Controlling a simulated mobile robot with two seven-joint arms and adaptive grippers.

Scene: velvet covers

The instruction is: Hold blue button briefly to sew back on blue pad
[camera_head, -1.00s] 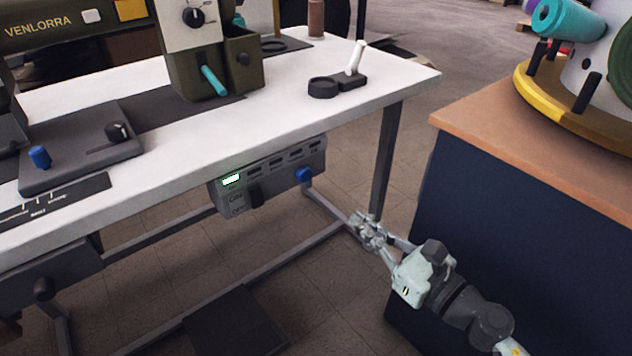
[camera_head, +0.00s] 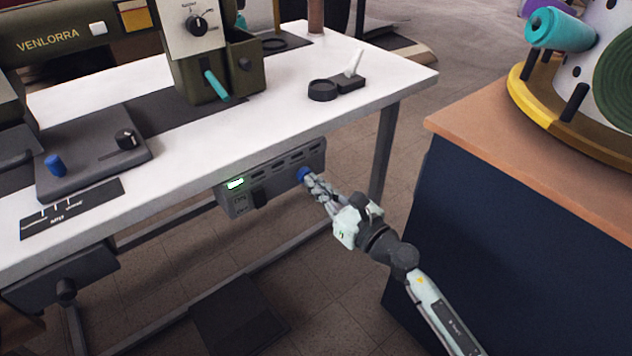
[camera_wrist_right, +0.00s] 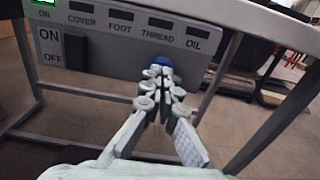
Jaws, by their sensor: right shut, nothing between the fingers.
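The blue button (camera_head: 303,174) is on the right end of the front of a grey control box (camera_head: 270,180) under the white table. My right gripper (camera_head: 313,182) is shut and empty, with its fingertips at the button. In the right wrist view the fingertips (camera_wrist_right: 157,72) lie just in front of the blue button (camera_wrist_right: 161,61) and cover part of it. I cannot tell whether they touch it. No blue pad can be clearly made out. My left gripper is not in view.
The box has a green display (camera_head: 235,184) and a dark ON/OFF switch (camera_wrist_right: 75,51). The white table (camera_head: 190,140) is above it, with a table leg (camera_head: 384,150) to the right. A dark blue cabinet (camera_head: 500,240) stands further right. A dark pedal (camera_head: 238,315) lies on the floor.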

